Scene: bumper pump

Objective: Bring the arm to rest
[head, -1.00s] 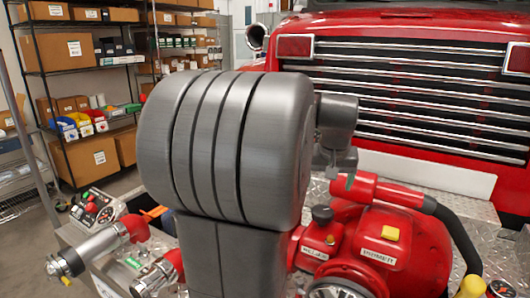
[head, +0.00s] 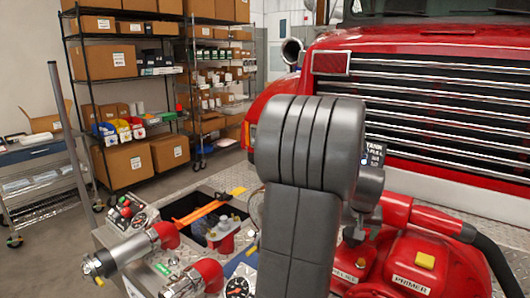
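My own arm (head: 300,225) stands up in the middle of the head view, with a large dark grey rounded joint at its top. It blocks the view of much of the pump behind it. A small grey part of my wrist (head: 366,190) shows just right of the arm, above the red pump parts. My gripper's fingers cannot be made out, and no held object can be seen.
Right of my arm is a red pump housing (head: 415,262) with a PRIMER label and a black hose (head: 490,250). Silver-and-red pipe fittings (head: 130,250) stick out at left. A red truck (head: 430,60) stands behind. Shelves (head: 130,80) with boxes stand back left.

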